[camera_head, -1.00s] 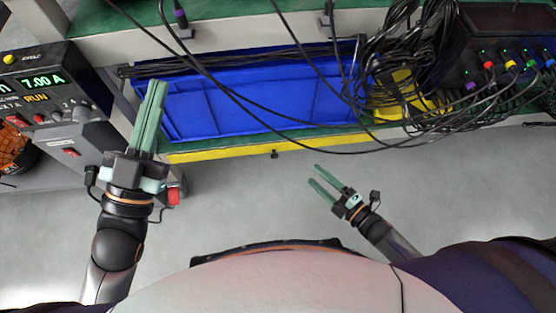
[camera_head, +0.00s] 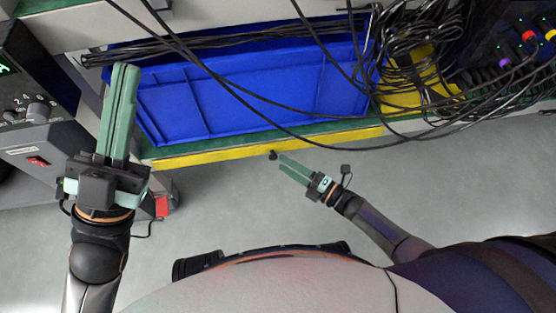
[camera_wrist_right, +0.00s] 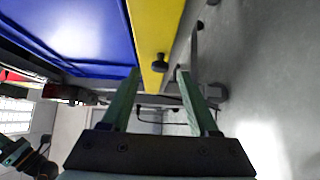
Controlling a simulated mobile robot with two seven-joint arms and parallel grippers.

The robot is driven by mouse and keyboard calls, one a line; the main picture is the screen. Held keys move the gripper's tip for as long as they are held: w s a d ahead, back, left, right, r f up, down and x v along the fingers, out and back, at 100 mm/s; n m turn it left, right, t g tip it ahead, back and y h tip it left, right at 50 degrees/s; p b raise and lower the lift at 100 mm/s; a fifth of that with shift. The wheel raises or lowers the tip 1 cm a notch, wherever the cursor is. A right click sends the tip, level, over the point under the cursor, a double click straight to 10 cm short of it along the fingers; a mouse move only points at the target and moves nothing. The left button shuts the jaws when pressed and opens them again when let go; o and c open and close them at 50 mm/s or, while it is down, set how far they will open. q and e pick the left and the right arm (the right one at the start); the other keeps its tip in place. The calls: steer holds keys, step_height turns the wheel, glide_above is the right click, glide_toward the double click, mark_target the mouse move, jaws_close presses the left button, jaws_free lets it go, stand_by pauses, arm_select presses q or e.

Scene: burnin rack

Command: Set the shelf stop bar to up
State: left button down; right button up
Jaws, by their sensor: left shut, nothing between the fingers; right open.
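The shelf stop bar is a long yellow strip (camera_head: 215,152) along the front edge of the shelf; it also shows in the right wrist view (camera_wrist_right: 152,28). A small black knob (camera_head: 273,155) sits on its front side and appears in the right wrist view (camera_wrist_right: 160,63). My right gripper (camera_head: 281,162) is open, its fingertips close to the knob. In the right wrist view (camera_wrist_right: 158,74) the knob appears between and just beyond the fingertips; contact cannot be told. My left gripper (camera_head: 126,68) is shut and empty, in front of the shelf's left end.
A blue bin (camera_head: 240,95) lies behind the bar. Black cables (camera_head: 410,60) hang across the shelf and bunch at the right. A grey instrument (camera_head: 35,110) with knobs and a red switch stands at the left. The floor in front of the shelf is clear.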

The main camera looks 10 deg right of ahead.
mark_target(276, 158)
steer(key=shift+b+x, duration=0.3)
steer(key=shift+x, duration=1.45)
jaws_close()
